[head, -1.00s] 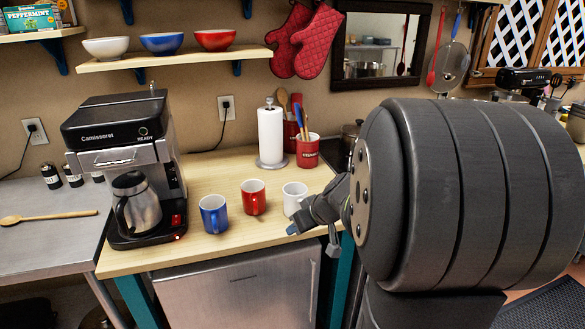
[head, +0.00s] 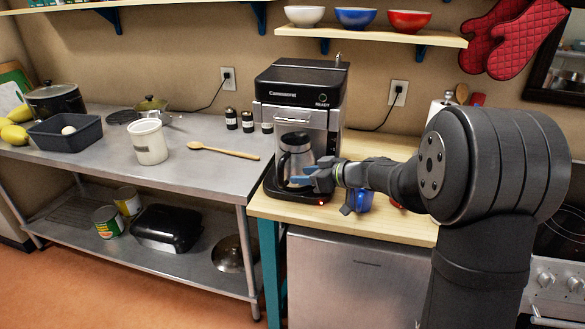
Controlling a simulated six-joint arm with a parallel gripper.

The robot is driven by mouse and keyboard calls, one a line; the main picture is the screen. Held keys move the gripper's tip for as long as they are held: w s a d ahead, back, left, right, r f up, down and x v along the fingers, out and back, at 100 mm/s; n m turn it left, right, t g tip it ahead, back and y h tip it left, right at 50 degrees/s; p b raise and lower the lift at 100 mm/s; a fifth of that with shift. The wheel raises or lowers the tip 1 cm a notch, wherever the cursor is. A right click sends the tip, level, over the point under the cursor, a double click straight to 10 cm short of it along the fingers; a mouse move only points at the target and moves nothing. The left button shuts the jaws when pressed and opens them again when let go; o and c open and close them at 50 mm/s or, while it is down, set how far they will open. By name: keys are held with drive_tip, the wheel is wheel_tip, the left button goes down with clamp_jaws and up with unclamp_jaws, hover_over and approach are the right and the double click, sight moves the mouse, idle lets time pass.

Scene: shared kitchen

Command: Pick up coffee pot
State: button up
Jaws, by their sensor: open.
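The coffee pot (head: 296,153) is a steel pot with a black lid and handle. It stands upright on the base of the black and silver coffee maker (head: 301,98) in the head view. My gripper (head: 309,178) is open, with bluish fingers, in front of the lower right part of the pot in the picture. I cannot tell whether the fingers touch the pot. My gripper hides part of the pot and of the coffee maker's base.
A blue mug (head: 361,202) stands right of the coffee maker, partly behind my arm. A wooden spoon (head: 222,151), a white canister (head: 149,141) and a dark bin (head: 65,131) are on the steel table (head: 196,173) at left. A shelf with bowls (head: 375,40) hangs above.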

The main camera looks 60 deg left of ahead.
sight(281, 181)
drive_tip(key=x, duration=0.9)
drive_tip(key=shift+s+a+f, duration=0.1)
drive_tip(key=shift+a+f, duration=0.05)
drive_tip(key=shift+f, duration=0.2)
clamp_jaws()
drive_tip(key=shift+r, duration=0.1)
